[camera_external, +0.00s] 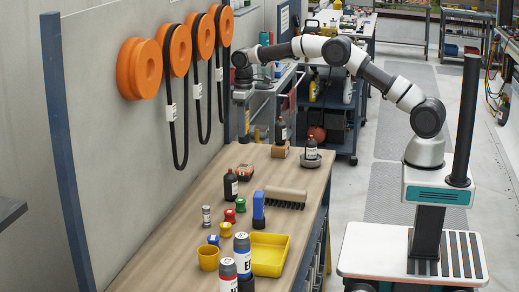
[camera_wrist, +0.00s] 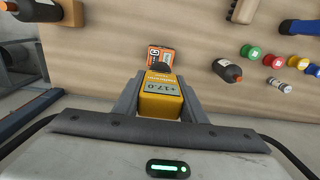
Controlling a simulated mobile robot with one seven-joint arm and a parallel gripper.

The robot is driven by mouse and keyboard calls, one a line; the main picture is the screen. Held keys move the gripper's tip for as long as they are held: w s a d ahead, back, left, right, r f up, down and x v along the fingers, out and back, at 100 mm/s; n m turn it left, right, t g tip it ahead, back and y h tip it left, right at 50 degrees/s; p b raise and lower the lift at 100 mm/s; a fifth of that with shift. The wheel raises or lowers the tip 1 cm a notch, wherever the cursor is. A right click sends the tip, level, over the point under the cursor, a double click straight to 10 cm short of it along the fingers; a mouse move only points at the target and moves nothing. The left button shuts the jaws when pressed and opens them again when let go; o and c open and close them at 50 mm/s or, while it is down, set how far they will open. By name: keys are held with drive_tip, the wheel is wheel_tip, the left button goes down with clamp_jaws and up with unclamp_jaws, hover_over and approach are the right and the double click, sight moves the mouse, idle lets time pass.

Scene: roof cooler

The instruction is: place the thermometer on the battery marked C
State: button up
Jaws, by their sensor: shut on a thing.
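My gripper (camera_wrist: 160,103) is shut on the thermometer (camera_wrist: 160,98), a yellow box whose grey display reads +17.0. In the external view my gripper (camera_external: 243,122) holds the thermometer (camera_external: 243,139) upright over the far left part of the workbench. An orange and black battery (camera_wrist: 155,54) with a white label lies just beyond the thermometer in the wrist view, its near part hidden by it. Its marking looks like a C but is small. It shows in the external view as a low red and black block (camera_external: 244,172) on the bench, apart from the gripper.
A dark bottle (camera_external: 230,185) stands close to the battery. A brush (camera_external: 285,198), a blue-handled tool (camera_external: 258,210), small coloured spools and a yellow tray (camera_external: 270,254) lie nearer. Bottles on a wooden block (camera_external: 280,150) and a dark round base (camera_external: 311,160) stand farther back.

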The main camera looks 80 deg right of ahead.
wheel_tip(320, 180, down, 10)
drive_tip(key=shift+r, duration=0.1)
drive_tip(key=o, duration=1.2)
drive_tip(key=shift+o, duration=0.2)
drive_tip(key=shift+p, duration=0.3)
